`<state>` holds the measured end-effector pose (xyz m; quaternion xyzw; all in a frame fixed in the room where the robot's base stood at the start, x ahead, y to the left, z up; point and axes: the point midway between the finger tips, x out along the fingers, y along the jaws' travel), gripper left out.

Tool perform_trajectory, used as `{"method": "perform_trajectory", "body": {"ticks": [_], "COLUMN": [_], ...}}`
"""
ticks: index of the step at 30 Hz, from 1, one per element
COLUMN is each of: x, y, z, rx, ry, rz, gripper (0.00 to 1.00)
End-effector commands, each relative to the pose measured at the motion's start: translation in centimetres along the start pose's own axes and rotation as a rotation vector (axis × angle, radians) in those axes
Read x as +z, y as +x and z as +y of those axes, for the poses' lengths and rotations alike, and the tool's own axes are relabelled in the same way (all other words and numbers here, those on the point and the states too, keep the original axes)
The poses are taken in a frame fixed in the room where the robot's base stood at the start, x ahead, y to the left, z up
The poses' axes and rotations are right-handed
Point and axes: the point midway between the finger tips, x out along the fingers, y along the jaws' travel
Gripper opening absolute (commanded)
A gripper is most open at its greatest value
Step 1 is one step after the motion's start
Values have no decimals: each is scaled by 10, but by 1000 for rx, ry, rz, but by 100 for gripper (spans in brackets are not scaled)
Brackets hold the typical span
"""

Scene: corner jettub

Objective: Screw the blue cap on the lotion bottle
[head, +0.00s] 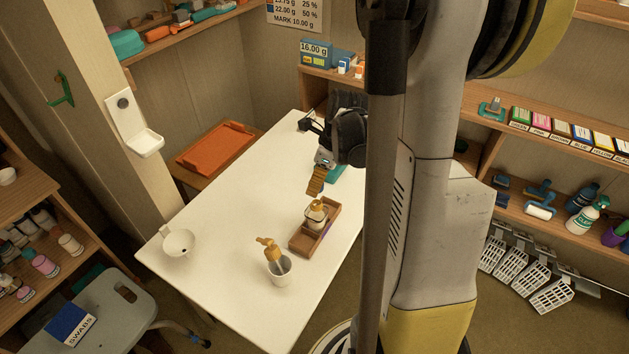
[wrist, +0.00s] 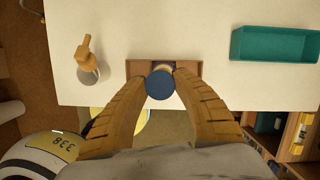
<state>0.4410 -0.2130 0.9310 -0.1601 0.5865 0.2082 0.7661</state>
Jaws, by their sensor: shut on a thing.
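My gripper (head: 315,193) reaches over the white table from its far end, fingers pointing down. In the wrist view its two tan fingers (wrist: 160,84) are shut on the round blue cap (wrist: 160,86), seen from its top. In the head view the cap is hidden by the fingers. The lotion bottle (head: 317,214) stands upright in a wooden tray (head: 299,241), just below and in front of the fingertips. In the wrist view the cap covers most of the bottle. The cap looks above the bottle; I cannot tell whether they touch.
A white cup (head: 280,271) with a tan pump (head: 270,247) in it stands near the tray. A white bowl (head: 180,243) sits at the table's left edge. A teal bin (wrist: 275,45) lies behind the gripper. The table's middle left is clear.

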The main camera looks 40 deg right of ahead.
Motion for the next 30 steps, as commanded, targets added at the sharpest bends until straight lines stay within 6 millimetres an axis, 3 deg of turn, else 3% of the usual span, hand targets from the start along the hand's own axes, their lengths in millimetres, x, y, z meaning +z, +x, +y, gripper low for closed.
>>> {"method": "perform_trajectory", "body": {"ticks": [14,30], "x": [-2,-14], "y": [8,51], "z": [0,0], "rx": [0,0], "ry": [1,1], "rz": [0,0], "gripper": [20,20]}}
